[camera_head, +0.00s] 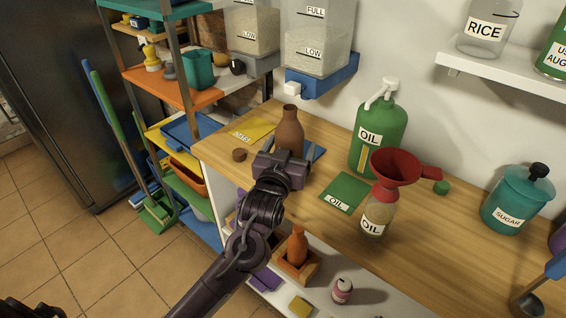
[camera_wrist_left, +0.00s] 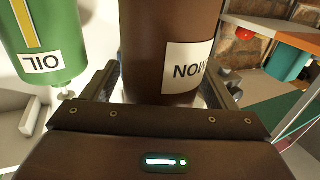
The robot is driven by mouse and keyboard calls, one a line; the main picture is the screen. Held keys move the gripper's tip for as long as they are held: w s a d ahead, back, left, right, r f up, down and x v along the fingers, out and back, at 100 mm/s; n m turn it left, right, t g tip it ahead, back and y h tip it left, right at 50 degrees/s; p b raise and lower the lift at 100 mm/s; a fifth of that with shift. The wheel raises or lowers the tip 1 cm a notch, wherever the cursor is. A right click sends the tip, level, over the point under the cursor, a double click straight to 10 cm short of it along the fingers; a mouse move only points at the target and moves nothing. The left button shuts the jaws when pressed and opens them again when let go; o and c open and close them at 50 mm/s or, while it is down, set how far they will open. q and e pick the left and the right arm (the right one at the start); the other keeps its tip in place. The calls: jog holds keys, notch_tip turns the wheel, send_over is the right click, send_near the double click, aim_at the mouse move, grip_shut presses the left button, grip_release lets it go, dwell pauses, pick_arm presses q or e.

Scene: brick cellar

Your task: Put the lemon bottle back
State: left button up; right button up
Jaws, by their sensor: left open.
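The brown lemon bottle (camera_head: 290,126) stands upright at the back left of the wooden counter, beside a blue mat (camera_head: 316,152). My left gripper (camera_head: 281,160) is at the bottle's near side and hides its lower part. In the left wrist view the bottle (camera_wrist_left: 160,45) stands between the two open fingers, with a partly visible white label on it. A yellow mat (camera_head: 252,129) with a label lies to the left of the bottle. A small brown cap (camera_head: 240,155) lies on the counter near its left edge.
A green oil bottle (camera_head: 376,135), a green mat (camera_head: 345,192) and a glass oil bottle (camera_head: 375,220) with a red funnel (camera_head: 397,168) stand to the right. A sugar jar (camera_head: 515,203) is farther right. A shelf rack (camera_head: 150,80) is at left.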

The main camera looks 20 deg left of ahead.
pick_arm(q)
jog(key=s+b, duration=0.1)
jog(key=s, duration=1)
jog(key=shift+d, duration=0.2)
